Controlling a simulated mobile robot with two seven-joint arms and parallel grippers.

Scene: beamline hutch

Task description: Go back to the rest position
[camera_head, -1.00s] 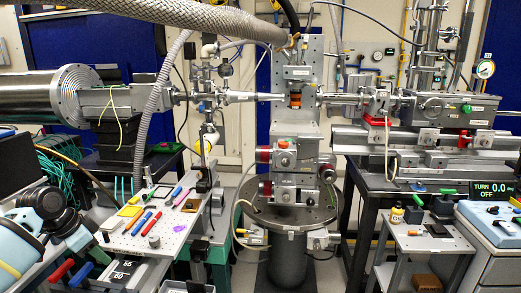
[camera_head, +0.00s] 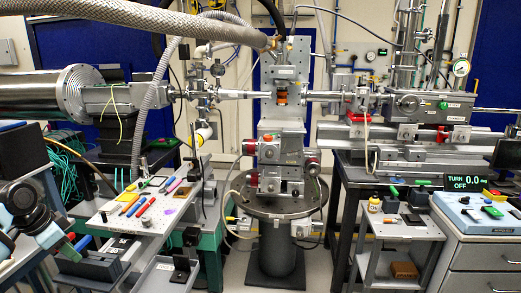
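My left gripper (camera_head: 56,240) shows at the lower left edge, a dark shape at the end of my arm. It is just left of a black rack with a blue handle (camera_head: 68,252) and a green handle (camera_head: 82,243). Its fingers are too small and dark to tell whether they are open or shut, and I see nothing clearly held. My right gripper is out of view.
A perforated board (camera_head: 160,214) with coloured pens lies right of my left gripper. A round sample stage (camera_head: 278,203) stands in the centre. A small cart (camera_head: 400,229) and a drawer cabinet (camera_head: 482,252) stand at right. Some floor shows between.

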